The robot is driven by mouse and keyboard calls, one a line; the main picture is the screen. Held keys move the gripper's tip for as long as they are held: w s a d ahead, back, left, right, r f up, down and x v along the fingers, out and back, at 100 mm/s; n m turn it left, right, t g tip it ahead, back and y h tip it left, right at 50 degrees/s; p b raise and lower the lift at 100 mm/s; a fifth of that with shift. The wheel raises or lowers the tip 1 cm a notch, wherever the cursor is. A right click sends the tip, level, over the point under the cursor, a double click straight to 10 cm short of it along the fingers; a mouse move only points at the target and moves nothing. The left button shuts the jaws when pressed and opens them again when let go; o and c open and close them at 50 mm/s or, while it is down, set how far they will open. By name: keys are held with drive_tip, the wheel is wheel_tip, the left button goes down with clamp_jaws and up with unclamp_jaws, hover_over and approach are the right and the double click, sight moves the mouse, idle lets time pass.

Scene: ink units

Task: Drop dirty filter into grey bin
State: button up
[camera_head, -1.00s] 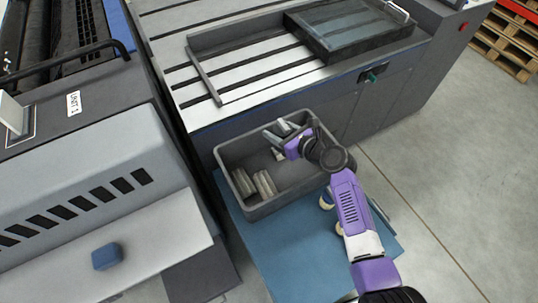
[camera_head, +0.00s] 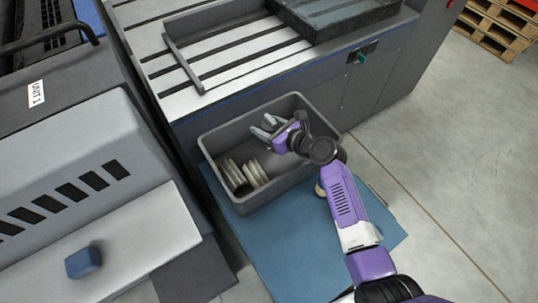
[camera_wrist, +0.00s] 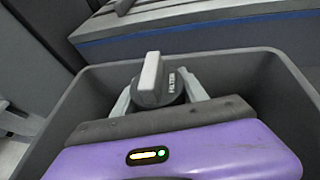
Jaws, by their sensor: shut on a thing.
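My gripper (camera_head: 264,128) is inside the open top of the grey bin (camera_head: 285,187), near its far wall. In the wrist view my gripper (camera_wrist: 158,102) is shut on a filter (camera_wrist: 152,88), a dark round cap with a pale bar handle and the word FILTER. The fingers lie on either side of it. The bin's walls (camera_wrist: 292,98) surround the filter in that view. The filter's lower part is hidden behind the gripper. In the head view I cannot clearly make out the held filter.
Several pale round discs (camera_head: 244,174) stand on edge in the bin's left part. The bin stands on a blue surface (camera_head: 275,240), beside a grey machine (camera_head: 290,70). Another machine with a blue block (camera_head: 83,262) is at left. Open floor (camera_head: 460,160) lies at right.

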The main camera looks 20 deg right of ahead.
drive_tip(key=shift+r, duration=0.1)
drive_tip(key=o, duration=1.6)
drive_tip(key=shift+c, duration=0.2)
drive_tip(key=p+v, duration=0.1)
drive_tip(key=v, duration=0.6)
drive_tip(key=shift+s+r, duration=0.15)
drive_tip(key=shift+s, duration=0.15)
drive_tip(key=shift+d, duration=0.1)
